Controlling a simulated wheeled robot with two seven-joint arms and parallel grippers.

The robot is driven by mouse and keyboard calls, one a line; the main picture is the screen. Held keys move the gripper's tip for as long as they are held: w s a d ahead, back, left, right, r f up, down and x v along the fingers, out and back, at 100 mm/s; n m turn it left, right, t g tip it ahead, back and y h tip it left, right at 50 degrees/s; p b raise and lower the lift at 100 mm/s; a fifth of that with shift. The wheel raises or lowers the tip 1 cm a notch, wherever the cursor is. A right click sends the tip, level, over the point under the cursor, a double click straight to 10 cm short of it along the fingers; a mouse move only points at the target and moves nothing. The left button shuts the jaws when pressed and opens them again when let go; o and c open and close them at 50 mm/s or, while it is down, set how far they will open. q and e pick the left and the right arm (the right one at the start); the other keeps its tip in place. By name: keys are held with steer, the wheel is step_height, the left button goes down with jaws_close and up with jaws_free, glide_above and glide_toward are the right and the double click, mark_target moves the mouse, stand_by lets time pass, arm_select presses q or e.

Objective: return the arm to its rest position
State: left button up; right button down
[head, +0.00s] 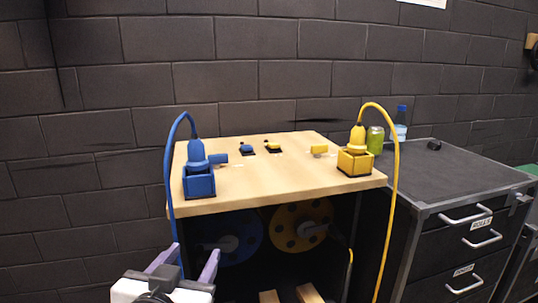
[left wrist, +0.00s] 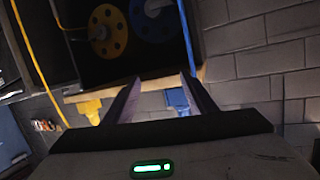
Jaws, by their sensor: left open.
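My left gripper (head: 182,262) is at the bottom left of the head view, in front of and below the table's front edge. Its two purple fingers are apart with nothing between them. It also shows in the left wrist view (left wrist: 157,92), open, with the table edge beyond the fingertips. My right gripper is in neither view. On the wooden table (head: 260,185) stand a blue box (head: 199,181) with a blue plug piece and cable at left, and a yellow box (head: 355,162) with a yellow plug piece and cable at right.
Small blue (head: 246,148) and yellow (head: 272,146) buttons sit at the table's back. A blue block (head: 218,158) and yellow block (head: 319,149) lie nearer the boxes. Cable reels hang below. A black drawer cabinet (head: 450,190) stands right, bearing a green can (head: 375,140) and bottle (head: 400,125).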

arm_select(q)
steer(key=s+f+m+g+h+p, duration=0.1)
steer(key=s+f+g+p, duration=0.3)
steer(key=f, duration=1.3)
steer(key=s+a+f+g+h, duration=0.1)
steer(key=s+a+f+g, duration=0.1)
steer(key=s+f, duration=1.4)
steer(key=shift+s+f+g, duration=0.15)
steer(key=shift+s+g, duration=0.15)
steer(key=shift+s, duration=0.95)
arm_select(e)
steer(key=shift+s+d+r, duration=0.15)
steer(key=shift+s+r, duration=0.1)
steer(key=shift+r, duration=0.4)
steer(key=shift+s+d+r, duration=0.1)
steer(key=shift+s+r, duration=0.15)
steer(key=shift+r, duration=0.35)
